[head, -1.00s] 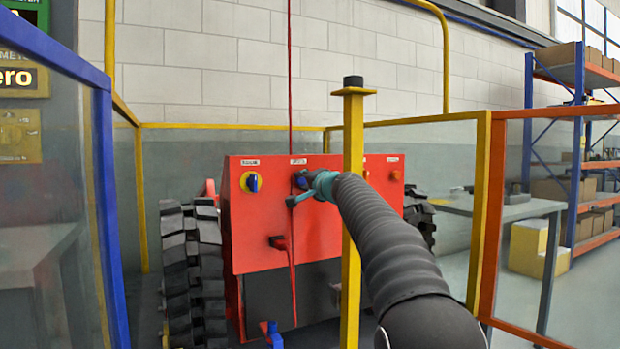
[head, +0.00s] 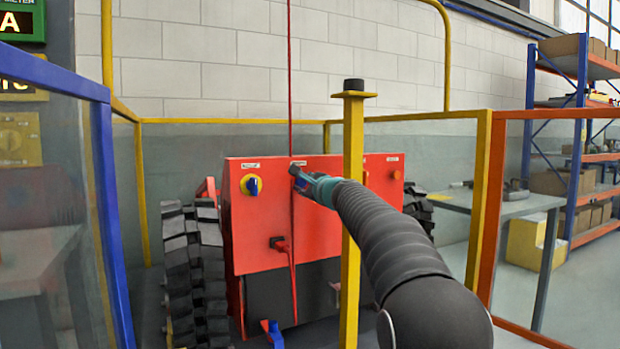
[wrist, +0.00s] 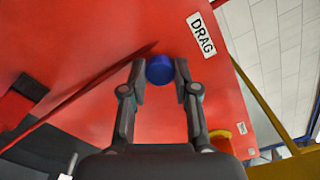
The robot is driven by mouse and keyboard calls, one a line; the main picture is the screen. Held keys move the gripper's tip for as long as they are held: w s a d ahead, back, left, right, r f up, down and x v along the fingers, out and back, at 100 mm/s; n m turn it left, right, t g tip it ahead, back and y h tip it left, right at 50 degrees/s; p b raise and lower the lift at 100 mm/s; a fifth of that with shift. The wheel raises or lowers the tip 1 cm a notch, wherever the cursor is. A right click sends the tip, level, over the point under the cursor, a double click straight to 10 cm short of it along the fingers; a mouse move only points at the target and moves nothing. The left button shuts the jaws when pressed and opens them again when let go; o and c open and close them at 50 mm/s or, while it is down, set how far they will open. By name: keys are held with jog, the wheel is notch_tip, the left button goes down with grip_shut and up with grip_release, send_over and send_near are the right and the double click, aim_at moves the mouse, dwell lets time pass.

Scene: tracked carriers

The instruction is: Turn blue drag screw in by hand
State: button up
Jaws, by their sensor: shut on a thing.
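The blue drag screw (wrist: 160,69) is a small round knob on the sloped red panel (wrist: 95,65). A white label reading DRAG (wrist: 202,36) is beside it in the wrist view. My gripper (wrist: 161,77) has its two dark fingers on either side of the screw and is shut on it. In the head view my gripper (head: 300,180) is at the upper middle of the red panel (head: 265,230), just under a white label. There it hides most of the screw. How far in the screw sits cannot be told.
A yellow post (head: 353,220) stands in front of the panel, close to my arm. A blue knob on a yellow disc (head: 251,185) is left on the panel. A red cable (head: 290,80) hangs down to it. Clear guard panels with blue and orange frames (head: 480,200) flank the space.

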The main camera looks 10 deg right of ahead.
jog(key=m+p, duration=0.1)
jog(key=m, duration=0.2)
jog(key=shift+r+m, duration=0.15)
jog(key=shift+m, duration=0.15)
jog(key=shift+f+m+p, duration=0.2)
jog(key=shift+m+p, duration=0.1)
jog(key=shift+m, duration=0.4)
jog(key=o, duration=0.9)
jog(key=shift+o, duration=0.2)
